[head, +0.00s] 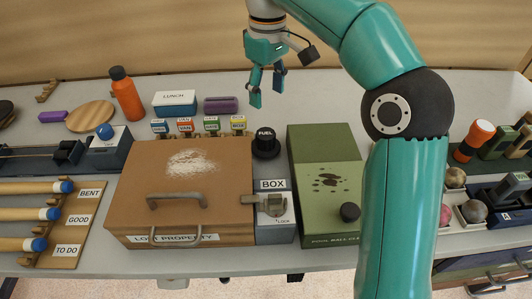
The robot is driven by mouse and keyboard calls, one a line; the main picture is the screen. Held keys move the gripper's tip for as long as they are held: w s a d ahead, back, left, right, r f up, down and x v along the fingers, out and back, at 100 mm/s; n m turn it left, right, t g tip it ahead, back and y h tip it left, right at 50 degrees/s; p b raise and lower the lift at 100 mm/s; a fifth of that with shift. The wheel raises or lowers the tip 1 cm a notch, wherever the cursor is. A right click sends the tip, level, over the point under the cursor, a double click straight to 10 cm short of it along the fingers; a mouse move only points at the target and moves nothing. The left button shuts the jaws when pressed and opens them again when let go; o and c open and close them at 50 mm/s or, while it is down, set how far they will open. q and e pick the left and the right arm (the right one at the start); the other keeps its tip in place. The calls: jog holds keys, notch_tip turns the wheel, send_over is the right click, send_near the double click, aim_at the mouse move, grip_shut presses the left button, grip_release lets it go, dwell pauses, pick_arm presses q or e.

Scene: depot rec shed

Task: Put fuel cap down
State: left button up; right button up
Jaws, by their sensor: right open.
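The fuel cap (265,143) is black, round and ridged, with a white FUEL label. It stands upright between the brown lost property box and the green case, behind the latch block; what it rests on is hidden. My right gripper (268,87) is open and empty. It hangs fingers down in the air above and behind the fuel cap, apart from it. My left gripper is not in view.
The lost property box (150,185) has a latch block (276,222) at its right. The green case (325,210) stands right of that. Several coloured tags (211,124), a purple case (221,105) and an orange bottle (126,95) are behind. The bench's back right is clear.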

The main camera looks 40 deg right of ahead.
jog(key=b, duration=0.2)
send_over(265, 133)
jog(key=f, duration=0.7)
jog(key=shift+s+d, duration=0.15)
jog(key=shift+s, duration=0.05)
jog(key=shift+w+f+b, duration=0.1)
jog(key=shift+f+b, duration=0.4)
jog(key=shift+f, duration=2.6)
jog(key=c, duration=1.1)
jog(key=shift+r, duration=0.1)
notch_tip(265, 133, up, 20)
jog(key=p, duration=0.7)
